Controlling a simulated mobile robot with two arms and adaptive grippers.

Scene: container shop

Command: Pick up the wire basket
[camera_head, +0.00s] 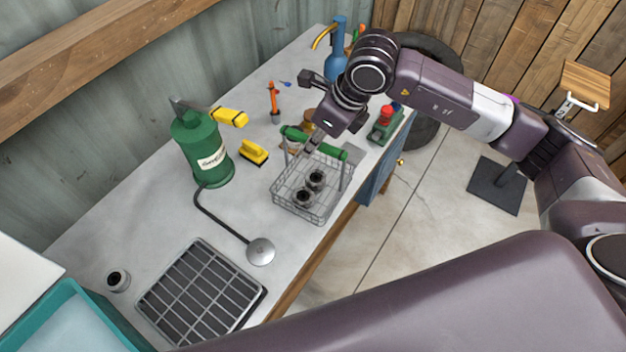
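The wire basket (318,214) stands upright on the grey counter near its front edge. It is a grey mesh box with a green-gripped handle (331,150) across its top, and dark cylindrical parts (303,197) lie inside. My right gripper (308,112) reaches in from the upper right, over the back of the basket. Its fingers look spread apart, one to the upper left and one close to the handle, hiding part of it. Whether that finger touches the handle cannot be told. My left gripper is not in view.
A drain grid (200,292) is at the lower left. Open floor (400,235) lies beyond the counter edge.

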